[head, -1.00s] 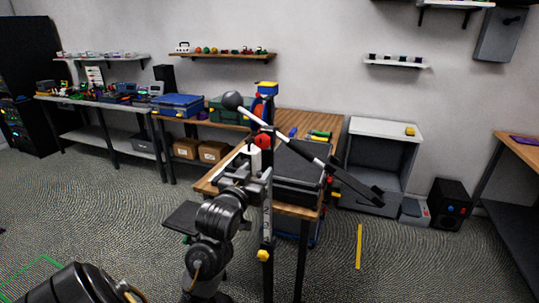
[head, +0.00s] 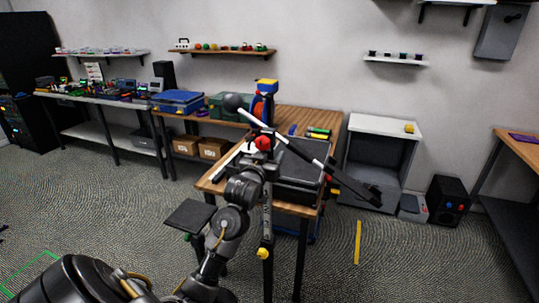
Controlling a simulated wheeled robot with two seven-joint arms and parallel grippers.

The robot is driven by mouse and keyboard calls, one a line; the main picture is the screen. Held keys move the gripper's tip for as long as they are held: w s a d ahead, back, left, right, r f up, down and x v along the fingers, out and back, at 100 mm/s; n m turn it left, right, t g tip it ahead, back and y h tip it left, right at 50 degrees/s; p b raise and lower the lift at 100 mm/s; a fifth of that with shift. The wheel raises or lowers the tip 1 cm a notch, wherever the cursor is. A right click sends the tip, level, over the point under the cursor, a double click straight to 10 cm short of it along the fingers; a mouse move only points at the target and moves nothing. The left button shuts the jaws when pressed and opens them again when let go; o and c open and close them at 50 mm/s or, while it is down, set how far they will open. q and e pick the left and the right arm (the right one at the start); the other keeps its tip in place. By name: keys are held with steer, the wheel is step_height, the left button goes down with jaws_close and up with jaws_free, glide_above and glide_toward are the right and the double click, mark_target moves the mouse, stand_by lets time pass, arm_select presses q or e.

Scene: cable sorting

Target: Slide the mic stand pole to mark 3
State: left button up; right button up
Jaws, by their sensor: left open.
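The mic stand's upright pole (head: 267,222) stands in front of the wooden workbench, with faint markings too small to read. A yellow knob (head: 263,253) sits low on it and a red knob (head: 263,143) near its top. The slanted boom (head: 312,158) runs from a dark ball-shaped mic (head: 233,102) at upper left to a dark end piece at lower right. My left gripper (head: 262,167) is open at the pole's upper part, just below the red knob. My arm hides part of the pole, and I cannot tell whether the fingers touch it. My right gripper is out of view.
The wooden workbench (head: 295,209) behind the pole holds a dark case (head: 300,171) and a green box. A grey open cabinet (head: 372,160) and a black speaker (head: 448,200) stand to the right. A yellow strip (head: 358,243) lies on otherwise clear floor at the right.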

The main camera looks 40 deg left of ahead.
arm_select(q)
steer(key=shift+c, duration=1)
jaws_close()
step_height(320, 180, down, 7)
steer(key=b, duration=0.2)
steer(key=shift+b, duration=0.35)
steer(key=shift+f, duration=0.1)
steer(key=shift+o, duration=1)
jaws_free()
